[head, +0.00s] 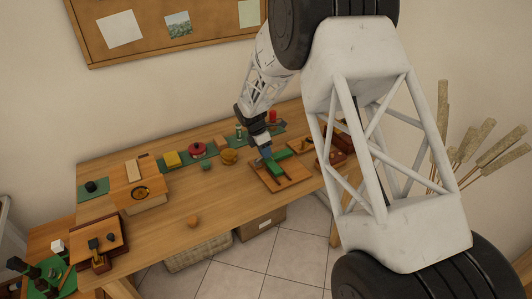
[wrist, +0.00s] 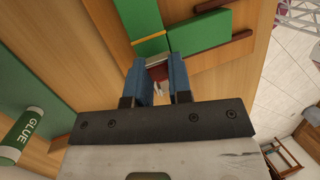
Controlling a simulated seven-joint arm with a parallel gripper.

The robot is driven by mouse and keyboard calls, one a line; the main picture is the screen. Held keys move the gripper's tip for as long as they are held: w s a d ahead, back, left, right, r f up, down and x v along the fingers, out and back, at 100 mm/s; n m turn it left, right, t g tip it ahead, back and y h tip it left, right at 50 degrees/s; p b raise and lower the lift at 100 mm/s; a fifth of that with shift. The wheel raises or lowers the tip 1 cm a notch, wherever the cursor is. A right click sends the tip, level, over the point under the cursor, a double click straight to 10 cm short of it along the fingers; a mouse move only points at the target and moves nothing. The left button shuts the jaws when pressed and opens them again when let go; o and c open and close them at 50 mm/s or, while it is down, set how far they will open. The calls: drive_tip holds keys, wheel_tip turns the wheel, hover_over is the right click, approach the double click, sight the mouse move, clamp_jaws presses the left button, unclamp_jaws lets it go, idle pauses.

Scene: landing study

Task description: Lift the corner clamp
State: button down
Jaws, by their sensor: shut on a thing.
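The corner clamp (wrist: 157,72), a small red piece with a silvery metal part, sits between the two blue fingers of my gripper (wrist: 161,80) in the wrist view. My gripper is shut on it. In the head view my gripper (head: 266,153) is low over the back-left part of a wooden board (head: 293,185) on the bench, and the clamp is too small to make out there. The clamp is close to green bars (wrist: 197,33) on the board; I cannot tell whether it touches them.
Dark brown strips (wrist: 208,51) lie beside the green bars. A glue bottle (wrist: 20,136) is at the left in the wrist view. A red round pot (head: 197,149), a yellow block (head: 171,159) and a wooden ball (head: 193,221) stand on the bench (head: 235,205). Its front middle is mostly clear.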

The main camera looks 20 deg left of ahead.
drive_tip(key=t+h, duration=0.1)
drive_tip(key=s+a+r+t+h, duration=0.1)
drive_tip(key=shift+r+t+h, duration=0.1)
drive_tip(key=shift+t+h, duration=0.2)
drive_tip(key=shift+h, duration=0.1)
drive_tip(key=shift+s+a+r+m+t+h, duration=0.1)
drive_tip(key=shift+s+a+m+t+h, duration=0.15)
drive_tip(key=shift+t+h, duration=0.25)
drive_tip(key=shift+s+a+r+m+t+h, duration=0.1)
drive_tip(key=shift+s+a+m+t+h, duration=0.1)
drive_tip(key=shift+t+h, duration=0.25)
drive_tip(key=t+h, duration=0.1)
drive_tip(key=h, duration=0.1)
drive_tip(key=s+a+m+t+h, duration=0.1)
drive_tip(key=t, duration=0.1)
drive_tip(key=shift+s+a+h, duration=0.15)
drive_tip(key=shift+a+h, duration=0.05)
drive_tip(key=shift+h, duration=0.15)
drive_tip(key=shift+s+a+t+h, duration=0.2)
drive_tip(key=shift+t+h, duration=0.15)
drive_tip(key=shift+h, duration=0.25)
drive_tip(key=shift+f, duration=0.1)
drive_tip(key=c, duration=1)
unclamp_jaws()
drive_tip(key=shift+c, duration=0.2)
drive_tip(key=shift+s+a, duration=0.1)
